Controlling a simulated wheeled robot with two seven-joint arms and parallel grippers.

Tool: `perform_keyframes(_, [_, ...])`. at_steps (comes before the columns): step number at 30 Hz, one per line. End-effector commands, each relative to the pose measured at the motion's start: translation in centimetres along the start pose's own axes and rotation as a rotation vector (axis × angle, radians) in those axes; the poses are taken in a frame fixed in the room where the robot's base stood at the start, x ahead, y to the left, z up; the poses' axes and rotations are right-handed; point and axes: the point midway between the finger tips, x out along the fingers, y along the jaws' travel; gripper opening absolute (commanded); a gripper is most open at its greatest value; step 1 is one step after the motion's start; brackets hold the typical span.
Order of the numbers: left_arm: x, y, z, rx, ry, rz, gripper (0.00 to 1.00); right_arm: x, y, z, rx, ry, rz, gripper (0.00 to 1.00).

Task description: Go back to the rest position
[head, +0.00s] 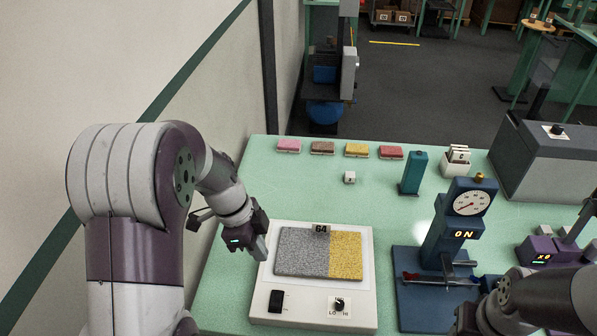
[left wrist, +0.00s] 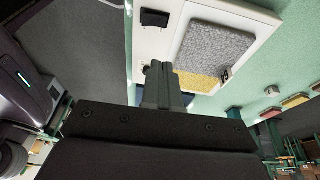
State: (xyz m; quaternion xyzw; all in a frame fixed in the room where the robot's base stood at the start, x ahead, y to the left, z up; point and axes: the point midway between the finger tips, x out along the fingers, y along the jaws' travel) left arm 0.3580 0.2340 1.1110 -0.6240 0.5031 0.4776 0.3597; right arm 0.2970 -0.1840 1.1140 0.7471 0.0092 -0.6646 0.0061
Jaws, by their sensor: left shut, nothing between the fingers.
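My left gripper (head: 262,250) is shut and empty. It hangs just left of the white panel (head: 262,308), close to its upper left edge. In the left wrist view its closed fingers (left wrist: 161,85) show beside the panel (left wrist: 172,20). On the panel lies a rug sample, half grey (head: 300,250) and half yellow (head: 346,256), with a small tag reading 64 at its top. My right gripper (head: 470,318) is at the bottom right, partly cut off by the frame, and its fingers cannot be made out clearly.
A blue gauge stand (head: 440,240) reading ON stands right of the panel. A grey box (head: 550,165) is at the right. The wall is close on the left.

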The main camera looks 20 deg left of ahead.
Motion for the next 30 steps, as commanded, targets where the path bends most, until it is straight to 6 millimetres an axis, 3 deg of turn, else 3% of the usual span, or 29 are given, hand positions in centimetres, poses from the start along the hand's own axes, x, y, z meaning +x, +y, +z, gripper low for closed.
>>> perform_keyframes(5, [0.0,-0.1,0.1,-0.092,-0.003,-0.005,0.00,0.0,0.0,0.0,0.000,0.000,0.000,0.43])
perform_keyframes(8, [0.4,0.1,0.9,-0.394,-0.037,-0.029,0.00,0.0,0.0,0.0,0.000,0.000,0.000,0.43])
perform_keyframes(11, [0.6,1.4,1.9,-0.809,-0.095,-0.084,0.00,0.1,0.0,0.0,0.000,0.000,0.000,0.43])
perform_keyframes(15, [0.9,3.7,1.2,-1.255,-0.136,-0.205,0.00,0.3,0.0,0.0,0.000,0.000,0.000,0.43])
perform_keyframes(17, [1.0,4.7,0.4,-1.371,-0.132,-0.254,0.00,0.4,0.0,0.1,0.000,0.000,0.000,0.43])
perform_keyframes(20, [1.4,6.7,-1.4,-1.375,-0.126,-0.299,0.00,0.6,0.0,0.1,0.000,0.000,0.000,0.43])
perform_keyframes(25, [1.6,7.1,-3.3,-1.276,-0.125,-0.291,0.51,0.7,0.0,0.1,0.000,0.000,0.000,0.43])
perform_keyframes(30, [1.6,7.2,-3.4,-1.275,-0.130,-0.286,0.51,0.5,0.0,0.1,0.000,0.000,0.000,0.43])
